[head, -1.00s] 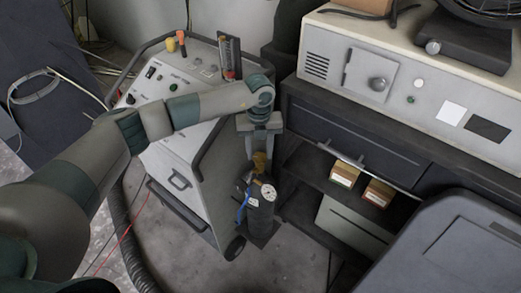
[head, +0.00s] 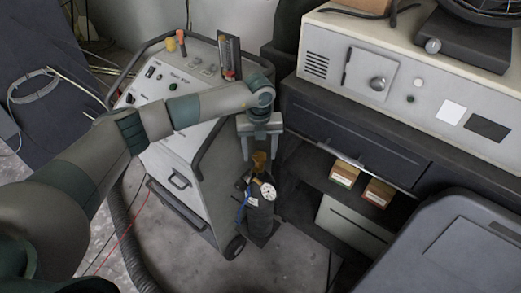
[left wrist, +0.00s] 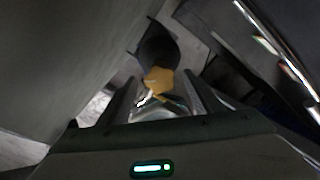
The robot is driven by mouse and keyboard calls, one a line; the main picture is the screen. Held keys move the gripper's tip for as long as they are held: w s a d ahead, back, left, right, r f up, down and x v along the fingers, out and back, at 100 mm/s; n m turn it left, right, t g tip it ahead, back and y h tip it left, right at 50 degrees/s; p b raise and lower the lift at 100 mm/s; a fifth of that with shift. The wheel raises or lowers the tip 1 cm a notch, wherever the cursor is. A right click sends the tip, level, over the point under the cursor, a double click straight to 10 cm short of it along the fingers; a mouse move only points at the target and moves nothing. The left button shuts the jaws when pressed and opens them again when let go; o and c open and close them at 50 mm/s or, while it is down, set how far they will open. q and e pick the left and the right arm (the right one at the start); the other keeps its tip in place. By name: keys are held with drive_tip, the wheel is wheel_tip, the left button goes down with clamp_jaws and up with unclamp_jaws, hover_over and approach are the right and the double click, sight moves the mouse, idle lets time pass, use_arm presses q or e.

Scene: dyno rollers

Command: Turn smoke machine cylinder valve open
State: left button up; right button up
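The smoke machine cylinder (head: 260,215) is a dark upright bottle with a white round gauge and a blue part at its top. Its yellow-brown valve (head: 259,163) sits on top and shows as a yellow knob in the left wrist view (left wrist: 158,80). My left gripper (head: 260,155) points down right over the valve, its two fingers apart. In the left wrist view the valve appears between the open fingers (left wrist: 158,95), with a gap on both sides. I cannot tell how deep the valve is between them. My right gripper is not in view.
The white smoke machine cart (head: 180,150) with a control panel stands close left of the cylinder. A dark cabinet with shelves (head: 350,150) stands close on the right, holding small boxes (head: 345,173). A grey lidded case (head: 440,245) is at the front right.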

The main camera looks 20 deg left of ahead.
use_arm(q)
drive_tip(key=shift+r, duration=0.15)
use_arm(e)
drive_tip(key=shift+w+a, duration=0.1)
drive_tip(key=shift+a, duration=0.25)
